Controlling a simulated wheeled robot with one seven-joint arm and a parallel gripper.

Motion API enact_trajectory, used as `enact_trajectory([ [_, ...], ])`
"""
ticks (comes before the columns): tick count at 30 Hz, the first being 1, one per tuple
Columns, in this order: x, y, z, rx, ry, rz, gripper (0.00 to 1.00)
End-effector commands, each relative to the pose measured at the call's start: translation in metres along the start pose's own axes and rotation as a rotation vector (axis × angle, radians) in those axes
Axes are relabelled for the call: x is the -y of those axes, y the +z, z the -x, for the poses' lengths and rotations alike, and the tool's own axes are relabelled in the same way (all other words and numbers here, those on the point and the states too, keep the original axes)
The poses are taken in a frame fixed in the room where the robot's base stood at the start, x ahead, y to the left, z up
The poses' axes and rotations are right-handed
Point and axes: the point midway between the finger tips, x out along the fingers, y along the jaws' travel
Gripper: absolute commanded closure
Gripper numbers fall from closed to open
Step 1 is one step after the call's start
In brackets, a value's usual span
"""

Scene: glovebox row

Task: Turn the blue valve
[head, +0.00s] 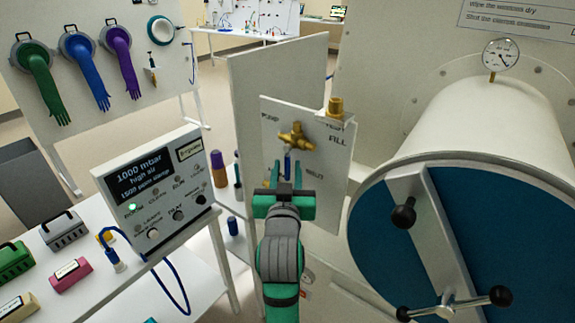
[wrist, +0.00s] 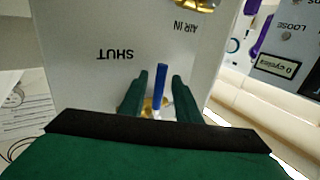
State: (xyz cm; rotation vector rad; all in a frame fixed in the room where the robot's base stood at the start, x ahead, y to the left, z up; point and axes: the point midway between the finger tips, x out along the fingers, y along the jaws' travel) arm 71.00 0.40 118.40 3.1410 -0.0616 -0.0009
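The blue valve handle (head: 288,161) is a narrow blue lever below a brass fitting (head: 296,137) on an upright pale panel (head: 335,165). My gripper (head: 287,170) is at the panel, with one green finger on each side of the handle. In the wrist view the blue handle (wrist: 160,88) stands between the two fingertips (wrist: 162,80), with narrow gaps beside it, so the gripper looks open around it. Brass shows around the handle's base there. The panel reads SHUT and AIR IN, upside down in that view. Contact with the handle cannot be made out.
A large white cylinder with a blue round door (head: 385,235) and black knobs stands at right. A control box (head: 155,190) reading 1000 mbar sits on a white table at left. A brass fitting (head: 336,106) juts from the panel's upper right. Gloves hang on a board behind.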

Motion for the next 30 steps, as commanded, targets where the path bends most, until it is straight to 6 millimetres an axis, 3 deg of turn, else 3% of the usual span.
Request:
enact_trajectory([
  [10, 0.000, 0.000, -0.001, -0.001, 0.000, 0.000, 0.70],
  [14, 0.000, 0.000, -0.001, -0.001, 0.000, 0.000, 1.00],
  [30, -0.011, 0.001, -0.005, -0.051, 0.022, -0.076, 1.00],
])
